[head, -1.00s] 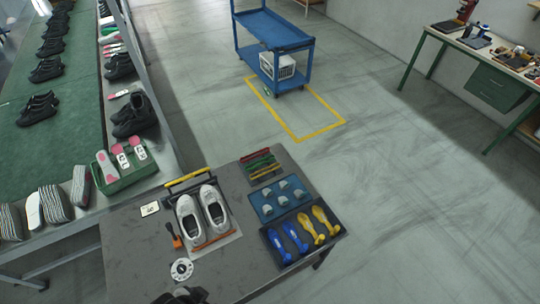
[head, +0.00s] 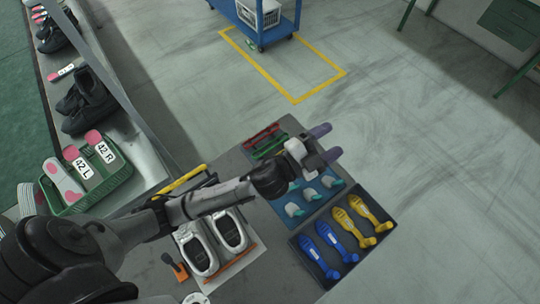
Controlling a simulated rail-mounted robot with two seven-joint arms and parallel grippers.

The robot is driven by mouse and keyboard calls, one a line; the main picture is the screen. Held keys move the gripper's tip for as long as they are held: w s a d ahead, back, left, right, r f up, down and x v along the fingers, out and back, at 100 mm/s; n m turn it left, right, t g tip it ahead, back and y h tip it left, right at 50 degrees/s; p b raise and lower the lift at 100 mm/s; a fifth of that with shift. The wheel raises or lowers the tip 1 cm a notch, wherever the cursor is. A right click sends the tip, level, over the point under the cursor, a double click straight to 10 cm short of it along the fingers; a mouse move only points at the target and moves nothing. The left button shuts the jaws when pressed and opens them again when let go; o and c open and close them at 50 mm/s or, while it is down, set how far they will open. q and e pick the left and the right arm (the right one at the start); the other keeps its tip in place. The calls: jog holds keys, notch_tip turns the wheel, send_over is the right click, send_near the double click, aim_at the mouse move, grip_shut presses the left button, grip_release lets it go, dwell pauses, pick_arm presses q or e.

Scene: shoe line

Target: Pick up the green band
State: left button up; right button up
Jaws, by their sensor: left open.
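The green band (head: 268,145) lies with a red band (head: 260,134) on a small dark rack at the back of the grey table. Part of the rack's right side is close to or behind my left arm. My left gripper (head: 327,143) is open and empty, with two purple fingertips apart. In the picture it is to the right of the bands, above the back of the blue tray. It does not touch the green band. My right gripper is not in view.
A blue tray of grey-and-teal pieces (head: 313,193) and a dark tray with blue and yellow shoe forms (head: 343,229) stand at the right. White shoes (head: 213,243) sit below my left arm. A green crate (head: 115,182) is on the conveyor side.

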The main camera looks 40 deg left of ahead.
pick_arm(q)
jog(key=w+d+f+m+g+h+b, duration=0.2)
jog(key=d+f+m+g+h+b, duration=0.15)
jog(key=f+m+g+b, duration=0.75)
jog(key=w+d+f+m+g+h+b, duration=0.2)
jog(key=f+m+g+h+b, duration=0.4)
jog(key=m, duration=0.9)
jog(key=w+a+f+m+g+y+b, duration=0.1)
jog(key=w+a+f+y+b, duration=0.1)
jog(key=a+f+y+b, duration=0.3)
jog(key=w+a+f+m+y+b, duration=0.1)
jog(key=w+a+f+y+b, duration=0.25)
jog(key=a, duration=0.35)
jog(key=a+n+g+y+b, duration=0.1)
jog(key=a+n+y+b, duration=0.2)
jog(key=a+y+b, duration=1)
jog(key=a+f+h+p, duration=0.2)
jog(key=a+f+h, duration=0.3)
jog(key=f, duration=0.3)
jog(key=shift+s+a+f, duration=0.15)
jog(key=shift+s+f, duration=0.05)
jog(key=shift+f, duration=0.1)
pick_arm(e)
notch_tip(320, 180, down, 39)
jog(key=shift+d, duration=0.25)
